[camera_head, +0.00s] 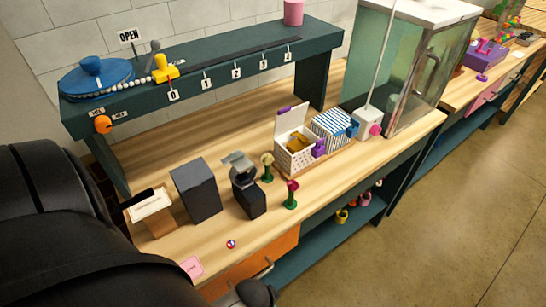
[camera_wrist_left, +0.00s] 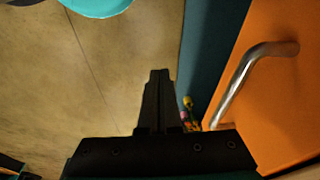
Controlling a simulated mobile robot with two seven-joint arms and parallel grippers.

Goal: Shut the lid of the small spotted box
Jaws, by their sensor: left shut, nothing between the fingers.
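The small spotted box (camera_head: 296,161) is white with small dark dots and stands on the wooden counter right of centre in the head view. Its lid (camera_head: 291,120) stands raised at the back, so the box is open. An orange-brown thing (camera_head: 298,143) shows inside, and a purple part (camera_head: 318,149) is at its right side. My left gripper (camera_wrist_left: 159,76) is shut and empty in the left wrist view, over the floor beside an orange drawer front (camera_wrist_left: 270,85), away from the box. My right gripper is not in view.
A blue-and-white striped box (camera_head: 331,129) stands right beside the spotted box. Green stands (camera_head: 290,200), a dark grinder-like device (camera_head: 243,175) and a grey block (camera_head: 195,190) are nearer. A glass cabinet (camera_head: 415,70) is behind right. The drawer has a metal handle (camera_wrist_left: 235,88).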

